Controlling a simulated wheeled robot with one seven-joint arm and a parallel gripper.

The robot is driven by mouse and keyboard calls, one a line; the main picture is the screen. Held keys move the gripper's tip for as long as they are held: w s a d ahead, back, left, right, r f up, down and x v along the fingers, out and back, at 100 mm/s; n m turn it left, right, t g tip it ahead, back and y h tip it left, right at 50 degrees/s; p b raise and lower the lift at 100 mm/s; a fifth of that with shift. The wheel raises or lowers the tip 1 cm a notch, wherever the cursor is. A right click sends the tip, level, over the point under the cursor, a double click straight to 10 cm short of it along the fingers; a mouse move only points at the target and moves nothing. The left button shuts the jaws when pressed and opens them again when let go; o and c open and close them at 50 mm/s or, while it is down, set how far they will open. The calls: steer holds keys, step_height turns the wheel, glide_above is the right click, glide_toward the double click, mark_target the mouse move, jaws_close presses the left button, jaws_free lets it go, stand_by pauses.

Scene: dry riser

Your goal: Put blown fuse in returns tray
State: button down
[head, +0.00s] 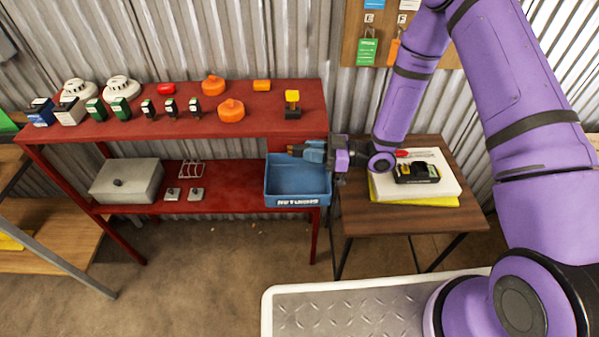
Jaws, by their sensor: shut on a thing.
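The returns tray (297,202) is a blue open bin with a white label on its front. It sits at the right end of the lower shelf of a red rack. My gripper (304,151) points left above the tray's back part, just below the upper shelf. It is shut on a small dark thing (293,149) at its fingertips, seemingly the blown fuse. The held thing is tiny and partly hidden by the fingers, so its markings cannot be read. The visible part of the tray's inside looks empty.
The red upper shelf (260,115) carries small fuse-like blocks, white detectors and orange caps. A grey box (126,181) stands left on the lower shelf. A wooden table (400,219) at right holds a white-and-yellow stack with a dark device (416,173).

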steer(key=c, duration=0.9)
jaws_free()
steer(key=shift+c, duration=0.2)
steer(key=s+d, duration=0.1)
steer(key=d, duration=0.9)
steer(key=shift+s+d, duration=0.3)
steer(key=shift+d, duration=0.05)
